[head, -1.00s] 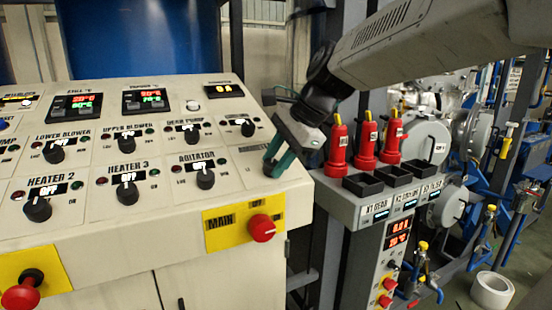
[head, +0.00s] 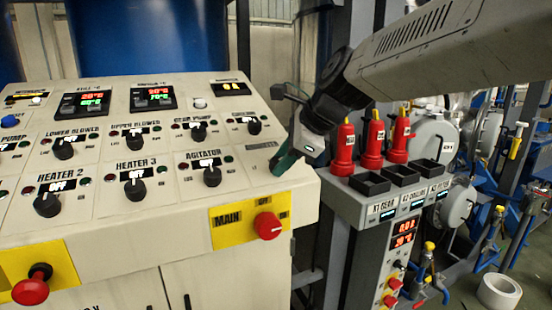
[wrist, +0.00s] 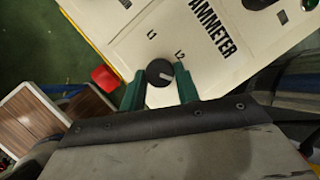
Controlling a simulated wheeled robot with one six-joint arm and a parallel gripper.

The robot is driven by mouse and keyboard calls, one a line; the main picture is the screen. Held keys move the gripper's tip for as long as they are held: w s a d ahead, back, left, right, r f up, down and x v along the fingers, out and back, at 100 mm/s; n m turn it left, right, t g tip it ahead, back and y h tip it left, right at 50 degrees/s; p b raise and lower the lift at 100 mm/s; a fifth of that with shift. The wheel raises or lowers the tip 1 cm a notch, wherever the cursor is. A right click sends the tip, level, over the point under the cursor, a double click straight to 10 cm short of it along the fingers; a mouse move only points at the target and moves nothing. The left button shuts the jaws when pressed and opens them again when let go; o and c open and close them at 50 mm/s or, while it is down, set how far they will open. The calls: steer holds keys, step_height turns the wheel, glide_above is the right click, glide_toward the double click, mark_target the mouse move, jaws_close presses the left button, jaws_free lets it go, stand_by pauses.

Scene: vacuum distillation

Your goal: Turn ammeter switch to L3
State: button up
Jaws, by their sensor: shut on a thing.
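The ammeter switch is a small black round knob (wrist: 159,72) with a white pointer line, on the cream panel beside the printed word AMMETER. In the wrist view the pointer line is directed to the right and slightly down. A label reading L2 (wrist: 180,54) lies right of and above the knob; another L label (wrist: 152,34), its digit hard to read, lies above it. My gripper (wrist: 159,82) has one green finger on each side of the knob and is shut on it. In the head view my gripper (head: 288,162) is at the panel's right edge and hides the knob.
The red MAIN switch (head: 268,225) on its yellow plate sits below my gripper. Several other black knobs, such as the agitator knob (head: 211,176), lie to the left. Red bottle-like items (head: 373,145) and black trays (head: 403,174) stand close on the right.

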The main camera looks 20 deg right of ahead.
steer(key=o, duration=1)
steer(key=shift+c, duration=0.2)
steer(key=v, duration=0.8)
steer(key=shift+w+a, duration=0.1)
steer(key=s+a+f+n+g+h, duration=0.1)
steer(key=s+f+n+g+h, duration=0.3)
steer(key=s+f+n, duration=1.3)
steer(key=s+n+g, duration=0.1)
steer(key=n, duration=0.4)
steer(key=shift+s+n, duration=0.25)
steer(key=shift+n, duration=0.05)
